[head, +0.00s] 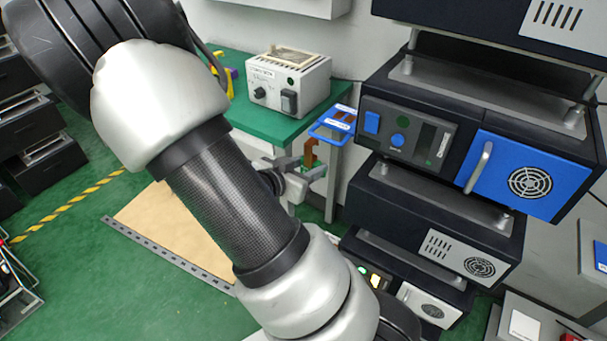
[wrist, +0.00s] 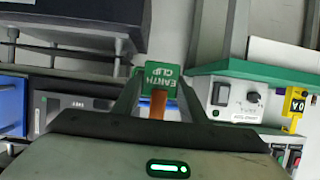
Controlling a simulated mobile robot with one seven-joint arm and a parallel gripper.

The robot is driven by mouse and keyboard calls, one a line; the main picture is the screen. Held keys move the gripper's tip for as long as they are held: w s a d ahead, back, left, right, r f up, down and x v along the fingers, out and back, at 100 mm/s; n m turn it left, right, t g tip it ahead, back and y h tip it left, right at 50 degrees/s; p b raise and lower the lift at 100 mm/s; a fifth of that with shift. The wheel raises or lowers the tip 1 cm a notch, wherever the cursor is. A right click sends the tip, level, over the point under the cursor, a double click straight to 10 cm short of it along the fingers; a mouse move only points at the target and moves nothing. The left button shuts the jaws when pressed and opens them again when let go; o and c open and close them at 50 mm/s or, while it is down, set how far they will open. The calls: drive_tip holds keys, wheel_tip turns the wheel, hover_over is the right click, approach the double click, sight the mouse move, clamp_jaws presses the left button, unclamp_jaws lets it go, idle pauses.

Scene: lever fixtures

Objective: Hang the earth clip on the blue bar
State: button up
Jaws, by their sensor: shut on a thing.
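The earth clip (wrist: 159,78) has a green block lettered EARTH CLIP and a copper-brown strip. My gripper (wrist: 158,104) is shut on it, with a finger on either side in the wrist view.
A dark cabinet with a blue door (head: 528,178) and a control panel (head: 405,137) stands to the right. A green bench (head: 262,122) carries a white power box (head: 290,82) behind the clip. My arm covers the middle of the head view.

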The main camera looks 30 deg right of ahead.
drive_tip(key=r+b+x, duration=0.1)
drive_tip(key=b+x, duration=0.2)
drive_tip(key=x, duration=0.3)
drive_tip(key=shift+w+d, duration=0.15)
drive_tip(key=shift+d, duration=0.1)
idle(0.3)
drive_tip(key=o, duration=1.1)
drive_tip(key=p+v, duration=0.5)
drive_tip(key=v, duration=1.2)
drive_tip(key=shift+a, duration=0.25)
